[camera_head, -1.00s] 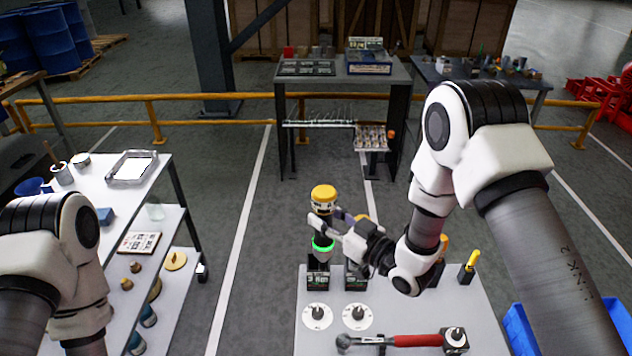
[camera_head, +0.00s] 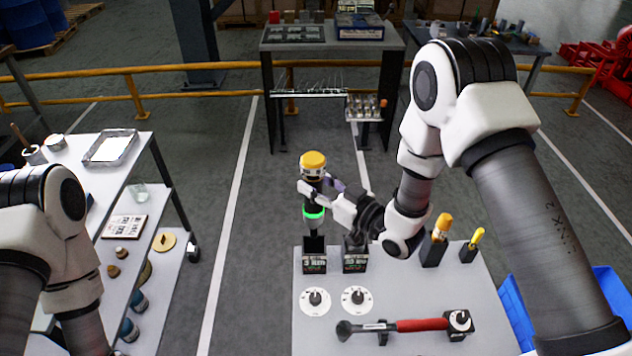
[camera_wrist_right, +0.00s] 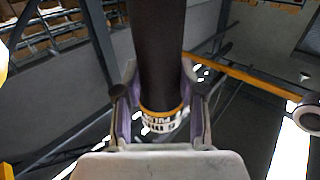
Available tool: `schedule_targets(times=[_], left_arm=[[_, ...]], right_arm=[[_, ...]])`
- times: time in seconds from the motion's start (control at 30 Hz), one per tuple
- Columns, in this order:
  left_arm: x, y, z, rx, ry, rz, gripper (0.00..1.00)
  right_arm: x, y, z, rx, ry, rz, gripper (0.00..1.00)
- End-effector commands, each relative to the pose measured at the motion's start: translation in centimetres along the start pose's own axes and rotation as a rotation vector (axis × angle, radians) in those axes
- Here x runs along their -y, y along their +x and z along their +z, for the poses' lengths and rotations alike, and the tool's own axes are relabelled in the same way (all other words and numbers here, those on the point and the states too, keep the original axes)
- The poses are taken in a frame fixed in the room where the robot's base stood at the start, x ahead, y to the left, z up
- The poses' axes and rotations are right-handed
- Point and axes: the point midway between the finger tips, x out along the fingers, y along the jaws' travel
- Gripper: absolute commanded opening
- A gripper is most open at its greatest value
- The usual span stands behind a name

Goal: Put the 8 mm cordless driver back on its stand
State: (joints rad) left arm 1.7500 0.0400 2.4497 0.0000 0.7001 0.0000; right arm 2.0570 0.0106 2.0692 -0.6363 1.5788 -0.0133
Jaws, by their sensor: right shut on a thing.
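The cordless driver (camera_head: 313,189) has a yellow cap, a white label band, a dark body and a glowing green ring. My right gripper (camera_head: 318,192) is shut on its body and holds it about upright, cap up. In the right wrist view the driver's dark body (camera_wrist_right: 158,55) stands between the purple-padded fingers. The driver is above the left dark stand (camera_head: 314,256) on the near table; I cannot tell whether its lower tip touches the stand. A second similar stand (camera_head: 355,258) is beside it, partly hidden by my gripper. My left gripper is out of view.
The near table (camera_head: 400,290) holds two white dials (camera_head: 315,302), a red-handled wrench (camera_head: 420,325) and yellow-topped tools in dark holders (camera_head: 436,245). A blue bin (camera_head: 605,290) is at its right. A white shelf cart (camera_head: 80,185) stands left, with open floor between.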

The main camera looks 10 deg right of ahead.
Motion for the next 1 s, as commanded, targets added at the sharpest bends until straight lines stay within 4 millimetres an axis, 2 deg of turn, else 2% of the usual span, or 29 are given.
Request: schedule_targets(times=[0.03, 0.1, 0.7, 0.83, 1.0], left_arm=[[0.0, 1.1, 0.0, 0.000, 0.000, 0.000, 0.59], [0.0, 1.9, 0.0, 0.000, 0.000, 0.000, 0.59], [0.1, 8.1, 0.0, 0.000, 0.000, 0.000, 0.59], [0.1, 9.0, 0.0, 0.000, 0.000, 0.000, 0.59], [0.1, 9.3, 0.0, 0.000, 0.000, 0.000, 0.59]], right_arm=[[0.0, 0.0, 1.1, -0.003, -0.001, 0.000, 0.00], [0.0, 0.0, 2.0, -0.003, -0.001, 0.000, 0.00], [0.0, 0.0, 9.3, -0.003, -0.001, 0.000, 0.00], [0.0, 0.0, 10.4, -0.003, -0.001, 0.000, 0.00], [0.0, 0.0, 10.8, -0.003, -0.001, 0.000, 0.00]])
